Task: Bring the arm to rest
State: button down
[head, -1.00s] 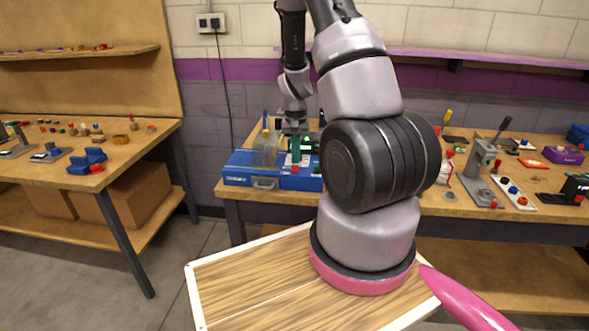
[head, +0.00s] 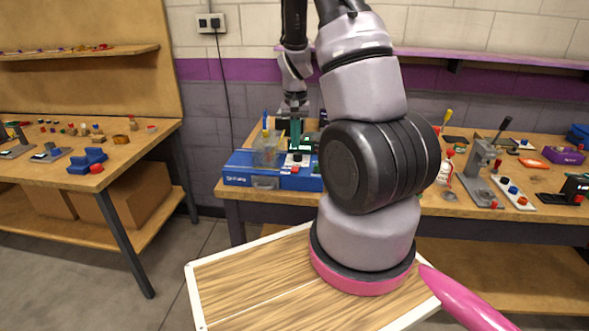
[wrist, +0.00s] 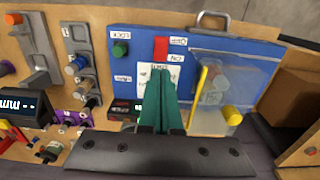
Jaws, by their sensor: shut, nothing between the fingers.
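My gripper (head: 295,141) has green fingers, and they are shut with nothing between them. It hangs above the blue box (head: 238,180) on the back bench, apart from it as far as I can tell. In the wrist view the fingers (wrist: 160,76) point at the box's blue face (wrist: 135,68). That face has a green knob (wrist: 120,48) by a LOCK label and a red switch part (wrist: 161,48) by an ON label. The fingers cover part of a white plate there. A clear cover (wrist: 234,75) with a yellow bar sits on the box's right in this view.
The back bench (head: 455,205) also holds a lever press (head: 481,165) and several small parts to the right. A left bench (head: 110,170) carries blue blocks (head: 88,160). A purple wall shelf (head: 480,58) runs behind my arm. Open floor lies between the benches.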

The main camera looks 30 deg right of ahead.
jog(key=shift+r, duration=0.1)
jog(key=s+a+r+n+t+y, duration=0.1)
jog(key=s+a+r+t, duration=0.2)
jog(key=r, duration=0.7)
jog(key=s+a+r+t, duration=0.15)
jog(key=a+r, duration=0.25)
jog(key=r, duration=0.6)
jog(key=s+a+r+t, duration=0.1)
jog(key=s+a+r, duration=0.2)
jog(key=s+r, duration=0.2)
jog(key=s+a+r+n+t+y, duration=0.1)
jog(key=s+a+r, duration=0.2)
jog(key=s+r, duration=0.3)
jog(key=s, duration=0.4)
jog(key=shift+a+r+n+t, duration=0.15)
jog(key=shift+r+n+t, duration=0.15)
jog(key=shift+t, duration=0.05)
